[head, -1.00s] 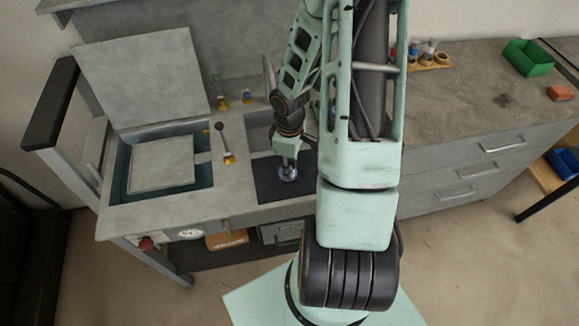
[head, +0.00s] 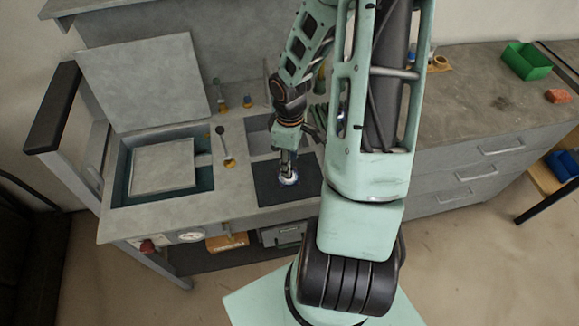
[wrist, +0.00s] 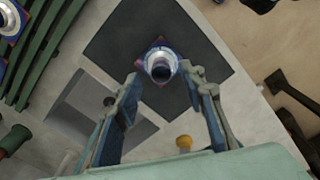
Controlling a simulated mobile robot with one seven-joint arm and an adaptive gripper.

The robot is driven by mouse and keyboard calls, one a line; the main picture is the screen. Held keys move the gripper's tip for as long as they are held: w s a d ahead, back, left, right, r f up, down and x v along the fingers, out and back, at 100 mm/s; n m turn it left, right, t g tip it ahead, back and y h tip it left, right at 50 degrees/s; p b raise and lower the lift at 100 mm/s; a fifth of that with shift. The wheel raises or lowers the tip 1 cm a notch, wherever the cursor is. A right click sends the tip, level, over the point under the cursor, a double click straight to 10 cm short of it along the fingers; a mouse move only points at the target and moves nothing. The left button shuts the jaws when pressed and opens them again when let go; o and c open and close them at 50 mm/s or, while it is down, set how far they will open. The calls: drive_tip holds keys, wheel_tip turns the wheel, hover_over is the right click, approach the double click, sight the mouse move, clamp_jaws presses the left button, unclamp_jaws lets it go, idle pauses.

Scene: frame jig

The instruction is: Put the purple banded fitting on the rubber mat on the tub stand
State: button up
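The fitting (wrist: 161,66) stands on the dark rubber mat (wrist: 112,50), with a round metal top and a blue-purple base with reddish corners. In the head view the fitting (head: 288,180) shows small beneath my gripper (head: 287,166), on the mat (head: 264,196). In the wrist view my gripper (wrist: 163,82) is open, with its two fingers apart and the fitting between and just beyond the tips. I cannot tell whether either finger touches it. The tub (head: 122,192) at left holds a grey flat-topped stand (head: 163,166).
A raised lid (head: 145,75) stands behind the tub. A knobbed lever (head: 225,146) rises between tub and mat. A green slatted rack (wrist: 48,45) holds another blue-based fitting (wrist: 8,20). A square basin (wrist: 85,112) lies beside the mat. A green bin (head: 527,59) sits far right.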

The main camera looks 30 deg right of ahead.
wheel_tip(320, 180, up, 7)
drive_tip(key=p, duration=0.1)
idle(0.7)
